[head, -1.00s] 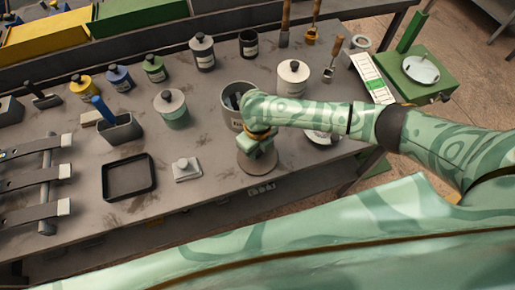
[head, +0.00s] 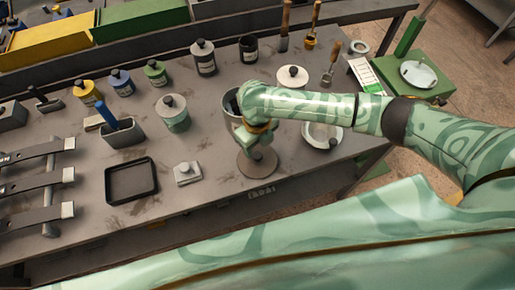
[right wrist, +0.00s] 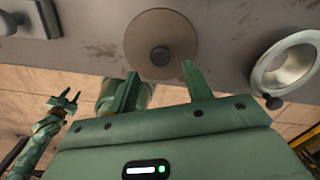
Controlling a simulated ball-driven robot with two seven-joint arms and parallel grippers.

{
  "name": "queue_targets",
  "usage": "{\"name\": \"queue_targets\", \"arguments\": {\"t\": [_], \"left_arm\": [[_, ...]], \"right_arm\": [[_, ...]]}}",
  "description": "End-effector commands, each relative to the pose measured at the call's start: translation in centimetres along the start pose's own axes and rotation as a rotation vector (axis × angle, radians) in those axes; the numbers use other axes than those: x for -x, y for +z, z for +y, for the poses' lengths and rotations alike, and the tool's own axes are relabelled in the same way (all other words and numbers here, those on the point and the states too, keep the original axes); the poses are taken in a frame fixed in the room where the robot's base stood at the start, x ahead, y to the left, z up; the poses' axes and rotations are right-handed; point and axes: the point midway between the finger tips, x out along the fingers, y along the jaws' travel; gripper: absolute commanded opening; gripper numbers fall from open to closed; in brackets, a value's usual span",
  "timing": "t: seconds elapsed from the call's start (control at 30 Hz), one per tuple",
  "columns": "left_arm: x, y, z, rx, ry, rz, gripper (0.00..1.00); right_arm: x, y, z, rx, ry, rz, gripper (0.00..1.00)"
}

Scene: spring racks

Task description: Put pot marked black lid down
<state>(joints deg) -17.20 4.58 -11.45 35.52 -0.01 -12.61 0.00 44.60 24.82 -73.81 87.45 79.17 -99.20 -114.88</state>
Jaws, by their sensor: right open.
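A round grey-brown lid (head: 258,168) with a dark knob lies flat on the table near its front edge. It also shows in the right wrist view (right wrist: 177,22), with its knob up. My right gripper (head: 258,138) is open beside the lid, and in the right wrist view its fingers (right wrist: 160,88) stand apart with the knob clear of their tips. A large grey pot (head: 232,124) stands open just behind, partly hidden by my right wrist. I cannot read its marking. My left gripper (right wrist: 63,105) shows only in the right wrist view, open and empty.
A small white-knobbed block (head: 187,173) and a black tray (head: 131,198) lie left.

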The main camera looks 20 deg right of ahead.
Motion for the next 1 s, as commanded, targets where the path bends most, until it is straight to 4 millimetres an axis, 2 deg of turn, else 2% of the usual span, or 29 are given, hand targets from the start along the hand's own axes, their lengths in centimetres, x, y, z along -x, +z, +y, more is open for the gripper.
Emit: {"name": "queue_targets", "arguments": {"t": [0.03, 0.1, 0.2, 0.33, 1.0], "left_arm": [[0.8, -0.1, -0.1, 0.0, -0.001, 0.002, 0.36], [1.2, -0.2, -0.1, 0.0, -0.001, 0.003, 0.36], [1.7, -0.3, -0.1, 0.0, -0.001, 0.004, 0.36], [2.0, -0.4, -0.1, 0.0, -0.002, 0.005, 0.36], [2.0, -0.4, -0.1, 0.0, -0.002, 0.005, 0.36]], "right_arm": [[1.7, 0.1, -0.1, 0.002, -0.002, -0.004, 0.5], [3.3, 0.1, -0.1, 0.001, -0.001, -0.003, 0.5], [5.1, 0.0, -0.1, 0.001, -0.001, -0.002, 0.5], [6.6, 0.0, -0.1, 0.0, -0.001, -0.001, 0.5], [6.9, -0.1, 0.4, -0.011, 0.006, -0.005, 0.5]]}}
